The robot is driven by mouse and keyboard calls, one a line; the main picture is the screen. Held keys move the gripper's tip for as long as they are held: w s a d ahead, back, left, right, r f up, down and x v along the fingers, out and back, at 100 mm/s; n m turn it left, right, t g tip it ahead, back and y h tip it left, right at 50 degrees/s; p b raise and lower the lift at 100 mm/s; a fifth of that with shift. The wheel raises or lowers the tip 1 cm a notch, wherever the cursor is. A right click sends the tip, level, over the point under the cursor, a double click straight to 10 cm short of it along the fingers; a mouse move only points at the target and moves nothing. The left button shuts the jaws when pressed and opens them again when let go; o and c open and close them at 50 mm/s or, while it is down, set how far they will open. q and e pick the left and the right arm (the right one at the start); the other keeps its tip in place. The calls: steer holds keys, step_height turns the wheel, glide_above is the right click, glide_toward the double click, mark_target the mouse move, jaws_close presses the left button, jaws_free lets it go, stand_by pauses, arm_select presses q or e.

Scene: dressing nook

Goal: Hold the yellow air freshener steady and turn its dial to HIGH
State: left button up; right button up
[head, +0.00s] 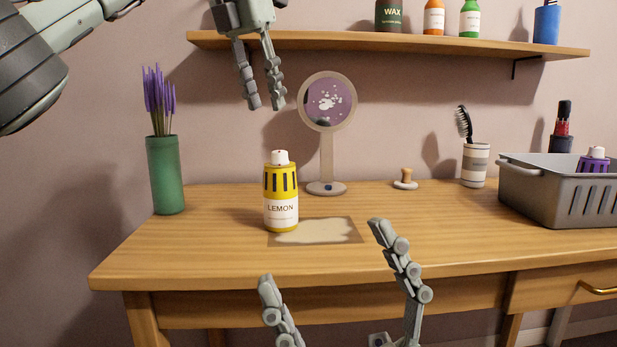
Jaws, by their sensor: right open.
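The yellow air freshener (281,193), labelled LEMON, stands upright on the wooden table at left of centre. Its white dial (280,157) is on top with a small red mark; I cannot read its setting. My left gripper (266,106) points down from above, higher than the air freshener and apart from it. Its fingers have a gap between them and hold nothing. My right gripper (322,248) is open and empty, low in front of the table, fingers spread wide and pointing up, apart from the air freshener.
A green vase (165,175) of lavender stands left, a round mirror (326,160) behind. A stopper-like knob (405,181), a brush cup (475,166) and a grey basket (545,195) are right. A shelf (400,43) hangs above.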

steer(key=w+a+f+n+g, duration=0.15)
steer(key=a+n+g, duration=0.55)
steer(key=n+g, duration=1.15)
steer(key=n+t+h, duration=0.8)
steer(key=h, duration=0.5)
glide_toward(281, 204)
steer(key=shift+g, duration=0.25)
steer(key=a, duration=0.1)
steer(key=s+a, duration=0.1)
steer(key=a, duration=0.3)
steer(key=shift+s+r, duration=0.15)
steer(key=shift+s, duration=0.2)
steer(key=shift+m+t+h, duration=0.25)
steer(key=shift+t+h, duration=0.35)
steer(key=shift+t, duration=0.2)
steer(key=w, duration=0.1)
steer(key=w+d+f, duration=0.1)
steer(key=w, duration=0.1)
steer(key=w+d, duration=0.1)
steer(key=shift+w+d+f, duration=0.2)
steer(key=shift+w+f, duration=0.15)
steer(key=shift+f, duration=0.05)
steer(key=shift+w+a+f, duration=0.1)
steer(key=shift+w+a, duration=0.05)
steer(key=shift+w, duration=0.1)
steer(key=x, duration=0.7)
steer(key=shift+w+a, duration=0.1)
steer(key=shift+c, duration=0.6)
